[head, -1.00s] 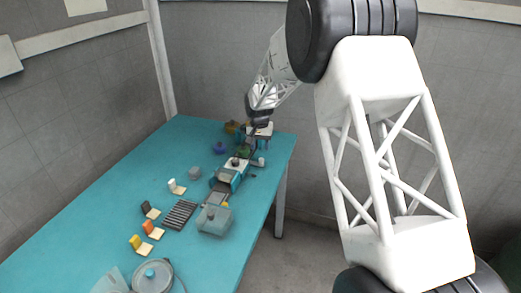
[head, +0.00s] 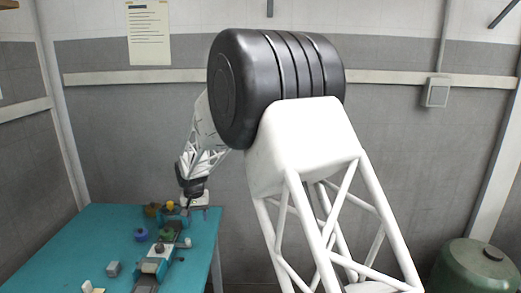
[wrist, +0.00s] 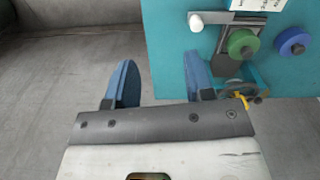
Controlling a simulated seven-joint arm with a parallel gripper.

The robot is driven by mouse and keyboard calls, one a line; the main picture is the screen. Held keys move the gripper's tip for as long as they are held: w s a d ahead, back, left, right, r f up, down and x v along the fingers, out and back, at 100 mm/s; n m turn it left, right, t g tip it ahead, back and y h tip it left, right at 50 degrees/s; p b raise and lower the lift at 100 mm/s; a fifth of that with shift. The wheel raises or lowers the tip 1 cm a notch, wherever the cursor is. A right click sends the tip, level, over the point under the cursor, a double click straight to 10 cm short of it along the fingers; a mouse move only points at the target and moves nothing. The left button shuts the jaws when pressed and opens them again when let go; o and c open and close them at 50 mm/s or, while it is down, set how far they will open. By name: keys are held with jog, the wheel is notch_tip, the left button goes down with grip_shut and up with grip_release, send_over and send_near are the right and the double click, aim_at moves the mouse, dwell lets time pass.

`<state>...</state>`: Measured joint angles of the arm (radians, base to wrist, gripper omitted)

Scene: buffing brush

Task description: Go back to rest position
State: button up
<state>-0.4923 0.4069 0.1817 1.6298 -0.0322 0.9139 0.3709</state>
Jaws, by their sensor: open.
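My gripper (wrist: 160,84) shows in the wrist view with its two blue fingers wide apart and nothing between them. The left finger is over grey floor and the right finger overlaps the table's edge. In the head view the dark end of my arm (head: 191,184) is above the far right part of the teal table (head: 60,252). The fingertips are too small to make out there.
A green wheel (wrist: 242,43) on a grey stand and a blue wheel (wrist: 292,41) lie right of my fingers. In the head view, a teal and white device (head: 152,265) stands nearer. A green drum (head: 478,268) is at the far right.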

jog(key=s+d+r+t, duration=0.1)
jog(key=s+d+r, duration=0.8)
jog(key=d, duration=0.4)
jog(key=s+d+r, duration=0.9)
jog(key=s+d, duration=0.1)
jog(key=d, duration=0.4)
jog(key=s+d, duration=0.5)
jog(key=s, duration=0.5)
jog(key=s+d+f+m, duration=0.1)
jog(key=s+d, duration=0.4)
jog(key=s, duration=0.5)
jog(key=s+d+t, duration=0.1)
jog(key=s+d, duration=0.4)
jog(key=s, duration=0.5)
jog(key=shift+f+m, duration=0.25)
jog(key=shift+m, duration=0.15)
